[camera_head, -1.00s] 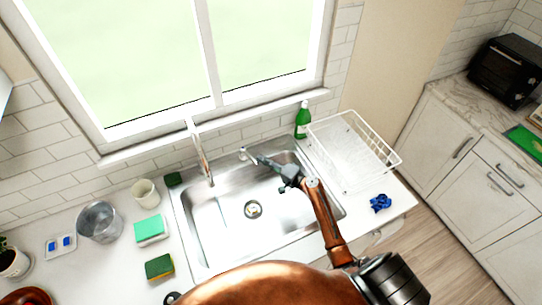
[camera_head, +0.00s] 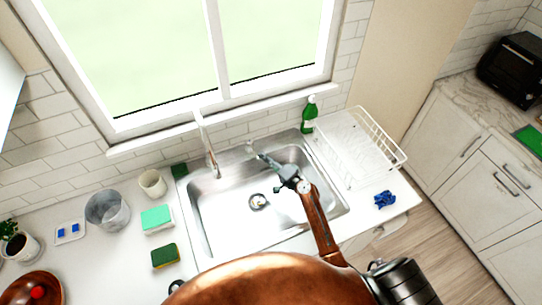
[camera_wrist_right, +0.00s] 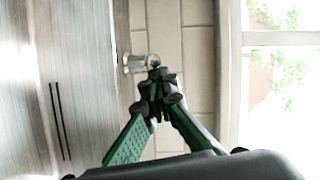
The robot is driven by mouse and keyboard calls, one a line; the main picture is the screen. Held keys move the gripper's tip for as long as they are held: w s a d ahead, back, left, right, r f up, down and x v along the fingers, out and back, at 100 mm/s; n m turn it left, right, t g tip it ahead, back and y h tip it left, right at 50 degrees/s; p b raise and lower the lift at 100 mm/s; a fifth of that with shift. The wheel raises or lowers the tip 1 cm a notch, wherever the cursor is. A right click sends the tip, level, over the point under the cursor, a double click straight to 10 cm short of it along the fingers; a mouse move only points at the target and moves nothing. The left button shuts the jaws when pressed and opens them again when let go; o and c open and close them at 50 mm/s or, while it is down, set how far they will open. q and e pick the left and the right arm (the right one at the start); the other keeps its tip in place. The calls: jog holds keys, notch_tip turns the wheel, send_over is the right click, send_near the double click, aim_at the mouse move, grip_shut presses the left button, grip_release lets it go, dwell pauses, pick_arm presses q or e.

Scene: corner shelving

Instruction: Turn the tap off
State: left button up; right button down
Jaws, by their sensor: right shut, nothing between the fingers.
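The tap's tall silver spout (camera_head: 207,145) rises at the back left of the steel sink (camera_head: 200,217). A small silver tap handle (camera_head: 250,149) stands to its right, behind the basin; it also shows in the right wrist view (camera_wrist_right: 134,64). My right gripper (camera_head: 261,157) reaches over the sink with its tips close to the handle. In the right wrist view its green and black fingers (camera_wrist_right: 155,74) meet at the tips, shut and empty, beside the handle. I cannot tell whether they touch it. No water stream is clear. My left gripper is not in view.
A green bottle (camera_head: 309,114) and a white dish rack (camera_head: 372,178) stand right of the sink, with a blue crumpled item (camera_head: 384,200) in front. Sponges (camera_head: 157,219), a cup (camera_head: 152,184) and a clear container (camera_head: 107,211) sit left. The window (camera_head: 160,55) is behind.

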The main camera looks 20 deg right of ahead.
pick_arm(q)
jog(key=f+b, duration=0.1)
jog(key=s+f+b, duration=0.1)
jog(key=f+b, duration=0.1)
pick_arm(e)
jog(key=s+d+r, duration=0.1)
jog(key=s+d, duration=0.5)
jog(key=s, duration=0.3)
jog(key=shift+s+d+r, duration=0.15)
jog(key=shift+s+d, duration=0.1)
jog(key=shift+d, duration=0.1)
